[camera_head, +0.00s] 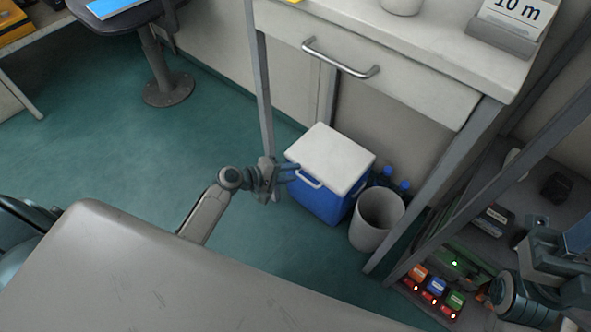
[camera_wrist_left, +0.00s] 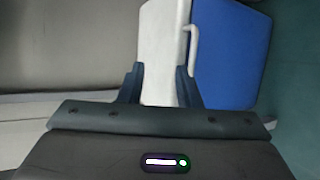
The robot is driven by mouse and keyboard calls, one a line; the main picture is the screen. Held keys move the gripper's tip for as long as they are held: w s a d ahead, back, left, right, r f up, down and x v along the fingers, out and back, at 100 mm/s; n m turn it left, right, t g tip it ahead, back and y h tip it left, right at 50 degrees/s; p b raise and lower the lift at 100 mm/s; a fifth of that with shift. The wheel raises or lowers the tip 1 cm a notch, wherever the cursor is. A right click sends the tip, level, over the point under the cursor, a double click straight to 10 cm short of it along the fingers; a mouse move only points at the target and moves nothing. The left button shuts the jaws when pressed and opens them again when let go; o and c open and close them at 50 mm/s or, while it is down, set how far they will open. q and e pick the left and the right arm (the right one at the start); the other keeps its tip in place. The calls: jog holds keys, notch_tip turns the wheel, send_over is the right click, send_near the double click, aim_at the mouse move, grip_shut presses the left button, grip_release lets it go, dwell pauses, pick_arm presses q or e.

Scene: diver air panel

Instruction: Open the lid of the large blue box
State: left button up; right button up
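The large blue box (camera_head: 318,197) is a cooler with a white lid (camera_head: 338,158), standing on the floor under the counter. The lid lies flat and closed on it, with a white handle (camera_head: 308,180) on the near side. In the left wrist view, the lid (camera_wrist_left: 160,40) shows beyond the fingers, and the blue side (camera_wrist_left: 228,55) and handle (camera_wrist_left: 190,40) lie to the right. My left gripper (camera_head: 292,172) is at the box's near left edge, open and with nothing gripped; contact cannot be told. My right arm (camera_head: 540,285) shows at the lower right; its fingers are not clear.
A grey bin (camera_head: 378,215) and blue bottles (camera_head: 395,182) stand right of the box. The counter with a drawer handle (camera_head: 340,60) overhangs behind it. A shelf (camera_head: 490,195) with coloured devices is at right. The green floor (camera_head: 110,120) at left is clear.

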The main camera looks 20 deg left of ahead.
pick_arm(q)
jog(key=p+v, duration=0.1)
jog(key=v, duration=0.6)
jog(key=shift+s+a+p, duration=0.15)
jog(key=shift+p, duration=0.25)
jog(key=shift+f, duration=0.1)
dwell(0.7)
